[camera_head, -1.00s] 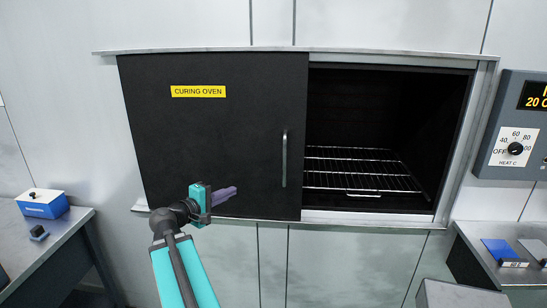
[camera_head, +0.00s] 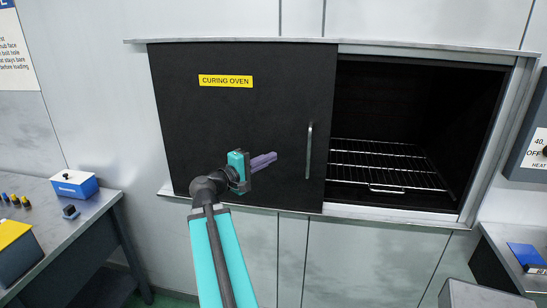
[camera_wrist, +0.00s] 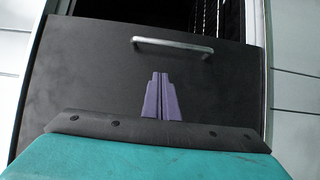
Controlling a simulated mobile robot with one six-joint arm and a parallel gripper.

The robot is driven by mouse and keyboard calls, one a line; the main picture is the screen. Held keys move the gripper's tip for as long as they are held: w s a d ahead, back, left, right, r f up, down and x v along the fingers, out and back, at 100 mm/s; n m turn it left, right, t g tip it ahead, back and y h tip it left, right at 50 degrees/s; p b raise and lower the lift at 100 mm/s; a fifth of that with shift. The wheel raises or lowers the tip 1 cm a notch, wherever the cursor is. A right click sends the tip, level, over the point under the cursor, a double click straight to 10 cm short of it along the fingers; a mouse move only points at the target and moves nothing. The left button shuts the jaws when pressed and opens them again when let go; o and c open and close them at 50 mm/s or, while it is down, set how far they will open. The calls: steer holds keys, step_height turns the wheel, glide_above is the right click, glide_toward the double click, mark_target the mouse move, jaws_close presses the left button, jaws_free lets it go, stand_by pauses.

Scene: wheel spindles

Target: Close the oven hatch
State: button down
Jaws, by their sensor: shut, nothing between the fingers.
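The black sliding oven hatch (camera_head: 235,110) with a yellow "CURING OVEN" label covers the left part of the oven front. The oven opening (camera_head: 410,110) on the right is uncovered and shows a wire rack (camera_head: 385,165) inside. A vertical metal handle (camera_head: 309,150) is near the hatch's right edge. My gripper (camera_head: 270,160) is in front of the hatch, left of the handle, with its purple fingers together and empty, pointing toward the handle. In the wrist view the fingers (camera_wrist: 161,98) point at the handle (camera_wrist: 173,46), with a gap between them.
A metal frame and rails (camera_head: 490,140) surround the oven. A bench with a blue-and-white box (camera_head: 74,184) stands at the left. Another bench with a blue item (camera_head: 527,256) is at the right. A heat control panel (camera_head: 530,150) is on the right wall.

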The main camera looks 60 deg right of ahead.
steer(key=s+p+x, duration=0.1)
steer(key=p+x, duration=0.2)
steer(key=x, duration=0.3)
steer(key=s+a+p+x, duration=0.1)
steer(key=p+x, duration=0.1)
steer(key=x, duration=0.3)
steer(key=shift+s+d+p, duration=0.4)
steer(key=shift+s+f, duration=0.1)
steer(key=shift+f, duration=0.05)
